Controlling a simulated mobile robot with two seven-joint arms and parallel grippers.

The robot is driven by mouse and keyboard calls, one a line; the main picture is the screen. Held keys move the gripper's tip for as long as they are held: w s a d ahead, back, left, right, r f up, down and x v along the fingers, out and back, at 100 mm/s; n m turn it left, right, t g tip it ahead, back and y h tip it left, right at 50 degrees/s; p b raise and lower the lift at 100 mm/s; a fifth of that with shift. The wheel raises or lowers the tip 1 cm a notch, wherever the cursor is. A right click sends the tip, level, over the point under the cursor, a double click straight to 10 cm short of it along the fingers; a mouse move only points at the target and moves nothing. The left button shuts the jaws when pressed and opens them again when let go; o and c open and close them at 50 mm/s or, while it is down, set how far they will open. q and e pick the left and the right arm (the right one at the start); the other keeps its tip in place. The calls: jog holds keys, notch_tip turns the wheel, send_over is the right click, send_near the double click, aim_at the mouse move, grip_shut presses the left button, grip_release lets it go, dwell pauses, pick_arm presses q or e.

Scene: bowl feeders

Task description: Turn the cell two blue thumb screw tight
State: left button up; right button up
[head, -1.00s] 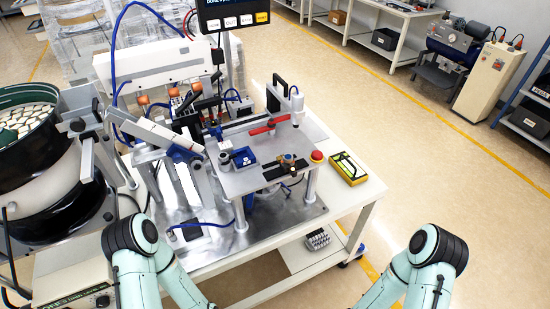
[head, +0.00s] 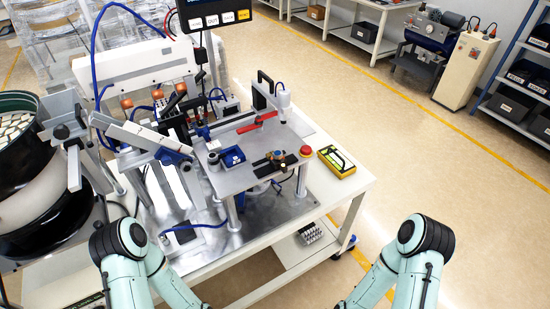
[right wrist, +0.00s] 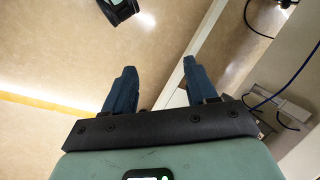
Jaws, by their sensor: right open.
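The cell (head: 270,185) is a raised metal plate on posts with a rail, a red bar (head: 257,121) and a small blue tray (head: 232,156) on it. A small blue part (head: 204,132) shows at the rail's left end; it is too small to tell whether it is the thumb screw. In the right wrist view my right gripper (right wrist: 158,82) is open, with nothing between its two dark blue fingers. It points over the floor and a pale table edge, away from any screw. My left gripper is out of view.
A bowl feeder (head: 30,150) stands at the left, with a sloping chute (head: 140,135) beside the plate. A red button (head: 305,150) and a yellow-framed device (head: 337,161) are at the right side of the white table (head: 345,188). Open floor lies to the right; shelves (head: 520,95) stand beyond.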

jog(key=n+t+b, duration=0.7)
jog(key=t+b, duration=0.8)
jog(key=t, duration=0.2)
send_near(279, 157)
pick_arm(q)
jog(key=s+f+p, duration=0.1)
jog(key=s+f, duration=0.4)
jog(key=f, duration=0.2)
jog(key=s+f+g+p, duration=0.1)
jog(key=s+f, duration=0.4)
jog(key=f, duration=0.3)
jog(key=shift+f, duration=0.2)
pick_arm(e)
jog(key=shift+y, duration=0.4)
jog(key=x, duration=1.1)
jog(key=shift+w+d+f, duration=0.1)
jog(key=shift+w+d, duration=0.05)
jog(key=shift+w, duration=0.2)
